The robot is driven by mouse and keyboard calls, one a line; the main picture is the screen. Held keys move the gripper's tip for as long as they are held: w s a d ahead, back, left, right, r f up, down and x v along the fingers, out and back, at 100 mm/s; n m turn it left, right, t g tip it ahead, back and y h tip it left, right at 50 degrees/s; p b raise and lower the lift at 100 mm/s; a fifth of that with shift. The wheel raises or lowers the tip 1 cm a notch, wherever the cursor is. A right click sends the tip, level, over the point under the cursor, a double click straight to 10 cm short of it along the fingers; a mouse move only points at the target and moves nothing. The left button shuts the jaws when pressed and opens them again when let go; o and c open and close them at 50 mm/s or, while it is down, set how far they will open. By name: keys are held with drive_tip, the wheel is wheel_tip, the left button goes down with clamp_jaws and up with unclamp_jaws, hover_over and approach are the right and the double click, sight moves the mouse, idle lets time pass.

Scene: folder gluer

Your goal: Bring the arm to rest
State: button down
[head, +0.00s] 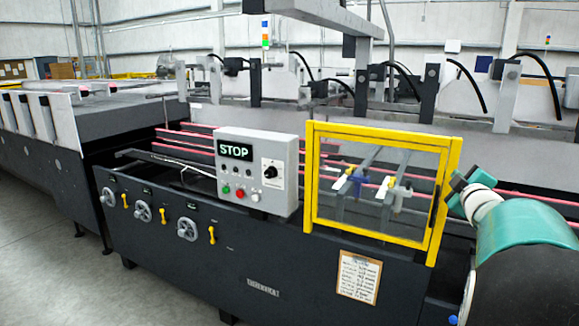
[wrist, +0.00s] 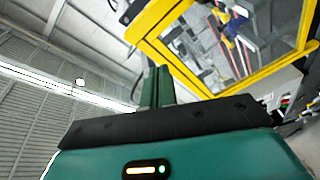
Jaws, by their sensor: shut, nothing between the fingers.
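My arm reaches in from the right edge of the head view, with teal and white links. My gripper (head: 457,188) shows small at its end, beside the right post of the yellow-framed guard (head: 449,190). Whether it touches the post I cannot tell. In the wrist view the gripper's fingers (wrist: 156,86) are together with nothing between them, above the teal hand with its lit indicator. The yellow guard (wrist: 190,80) crosses the upper right of that view.
A grey control box (head: 257,170) showing STOP stands left of the guard on the dark machine body (head: 200,262). Handwheels (head: 187,229) and yellow levers line its front. A paper notice (head: 358,277) hangs below the guard. Grey floor (head: 45,265) at lower left is clear.

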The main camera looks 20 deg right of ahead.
drive_tip(key=s+a+f+m+g+y, duration=0.1)
drive_tip(key=a+m+g, duration=0.3)
drive_tip(key=a, duration=1.1)
drive_tip(key=s+a+f+g+y, duration=0.2)
drive_tip(key=s+a+f, duration=0.3)
drive_tip(key=a, duration=0.5)
drive_tip(key=s+a+f+m+g+y, duration=0.1)
drive_tip(key=s+a+f+g+y, duration=0.1)
drive_tip(key=s+a+f, duration=0.3)
drive_tip(key=s+a+f+m+g+y, duration=0.1)
drive_tip(key=s+a+f, duration=0.4)
drive_tip(key=s+a, duration=0.5)
drive_tip(key=a+g+y, duration=0.1)
drive_tip(key=a+y, duration=0.1)
drive_tip(key=a, duration=0.4)
drive_tip(key=shift+s+a+f+y, duration=0.15)
drive_tip(key=shift+s+a+y, duration=0.15)
drive_tip(key=shift+a+y, duration=0.1)
drive_tip(key=shift+d+m, duration=0.15)
drive_tip(key=shift+m, duration=0.15)
